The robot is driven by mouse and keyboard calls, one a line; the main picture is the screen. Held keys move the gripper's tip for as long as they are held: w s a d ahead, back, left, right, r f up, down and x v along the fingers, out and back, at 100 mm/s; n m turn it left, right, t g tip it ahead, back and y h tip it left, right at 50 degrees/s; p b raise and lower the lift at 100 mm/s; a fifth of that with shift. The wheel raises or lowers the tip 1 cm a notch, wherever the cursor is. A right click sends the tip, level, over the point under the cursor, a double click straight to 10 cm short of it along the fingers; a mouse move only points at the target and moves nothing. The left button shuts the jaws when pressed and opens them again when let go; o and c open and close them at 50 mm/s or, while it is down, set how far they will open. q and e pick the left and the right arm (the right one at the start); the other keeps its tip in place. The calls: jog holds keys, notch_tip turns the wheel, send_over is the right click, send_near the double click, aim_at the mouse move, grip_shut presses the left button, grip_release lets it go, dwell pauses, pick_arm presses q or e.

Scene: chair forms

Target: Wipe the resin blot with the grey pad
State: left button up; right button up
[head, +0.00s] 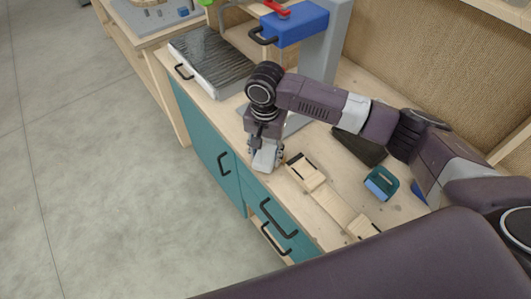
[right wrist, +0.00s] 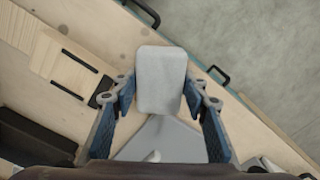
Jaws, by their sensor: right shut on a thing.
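My right gripper (head: 266,150) points down at the front edge of the wooden bench, near the teal drawer fronts. In the right wrist view, the gripper (right wrist: 162,92) has its blue-lined fingers on both sides of the light grey pad (right wrist: 162,65) and is shut on it. The pad also shows under the gripper in the head view (head: 265,159). I cannot tell whether the pad touches the bench top. I cannot make out the resin blot in either view. My left gripper is not in view.
The bench (head: 322,222) carries pale wooden pieces (head: 340,212), a teal handled block (head: 381,184) and a dark block (head: 358,146). A blue-headed machine (head: 300,24) stands behind, with a ribbed tray (head: 208,62) to its left. Black handles (head: 223,163) stick out from the front.

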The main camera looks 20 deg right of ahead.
jog(key=shift+f, duration=0.85)
